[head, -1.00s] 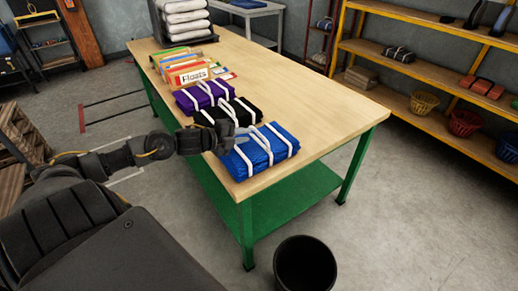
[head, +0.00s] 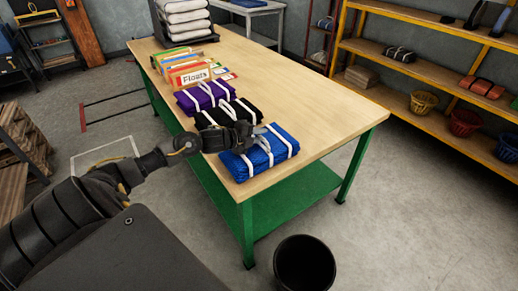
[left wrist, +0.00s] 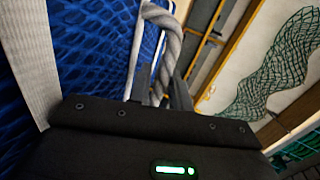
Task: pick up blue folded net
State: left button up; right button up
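The blue folded net (head: 262,158) lies near the front corner of the wooden table top, bound with white straps that rise in loops. My left gripper (head: 262,133) is at the net's upper edge, beside the black net, with its fingertips at a strap loop. In the left wrist view the blue net (left wrist: 85,55) fills the left side. A grey rope strap (left wrist: 165,45) runs down between the dark fingers (left wrist: 160,90). Whether they grip it is not clear. My right gripper is not in view.
A black net (head: 228,113) and a purple net (head: 203,96) lie behind the blue one, then file folders (head: 190,72) labelled Floats. The table top (head: 310,100) is clear to the right. A black bin (head: 305,265) stands on the floor in front.

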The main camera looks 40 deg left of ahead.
pick_arm(q)
grip_shut()
dwell(1.4)
jog(key=shift+r, duration=0.15)
